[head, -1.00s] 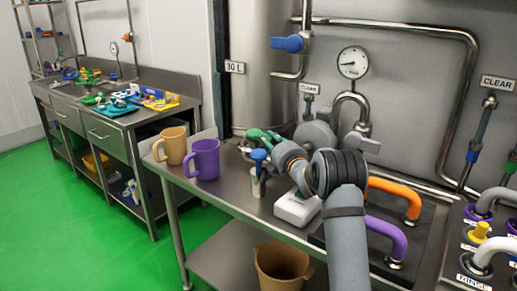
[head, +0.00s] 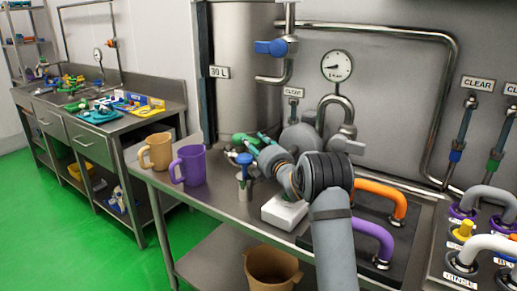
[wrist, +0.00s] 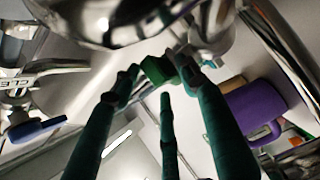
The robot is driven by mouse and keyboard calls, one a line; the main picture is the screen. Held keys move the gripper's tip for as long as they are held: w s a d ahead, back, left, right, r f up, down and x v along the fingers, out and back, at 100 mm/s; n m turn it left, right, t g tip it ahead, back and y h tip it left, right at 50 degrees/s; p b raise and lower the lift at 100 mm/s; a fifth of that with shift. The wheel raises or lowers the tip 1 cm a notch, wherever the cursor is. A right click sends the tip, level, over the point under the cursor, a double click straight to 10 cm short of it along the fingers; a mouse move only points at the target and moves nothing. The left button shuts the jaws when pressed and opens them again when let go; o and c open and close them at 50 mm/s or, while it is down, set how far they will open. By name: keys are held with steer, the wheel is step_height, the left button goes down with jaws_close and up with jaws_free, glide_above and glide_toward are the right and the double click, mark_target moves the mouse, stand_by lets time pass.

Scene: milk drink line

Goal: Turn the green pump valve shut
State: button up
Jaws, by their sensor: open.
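The green pump valve handle (head: 240,139) is on the steel counter, beside the foot of the tall tank. In the wrist view its green handle (wrist: 158,70) shows near the fingertips. My gripper (head: 259,142) reaches in from the right, close to the handle. In the wrist view my gripper (wrist: 160,80) is open, with its dark green fingers spread and the handle near the gap between their tips. Whether a finger touches the handle I cannot tell. The valve's body is partly hidden behind my gripper.
A blue knob (head: 244,159) on a short post stands close in front of my gripper. A purple mug (head: 188,166) and tan mug (head: 156,152) stand to the left. A white box (head: 285,212) lies below my arm. A blue valve handle (head: 270,47) is above.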

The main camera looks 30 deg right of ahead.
steer(key=s, duration=1.1)
steer(key=shift+s+a, duration=0.35)
steer(key=shift+s, duration=0.05)
steer(key=shift+w, duration=0.15)
steer(key=w, duration=1.2)
steer(key=shift+d+r+p, duration=0.2)
steer(key=shift+d+p, duration=0.15)
steer(key=shift+p, duration=0.05)
steer(key=shift+w+p, duration=0.1)
steer(key=shift+p, duration=0.3)
steer(key=shift+d+y+p, duration=0.25)
steer(key=shift+y+p, duration=0.05)
steer(key=shift+f+b, duration=0.2)
steer(key=shift+b, duration=0.15)
steer(key=shift+f+b, duration=0.1)
steer(key=shift+b, duration=0.35)
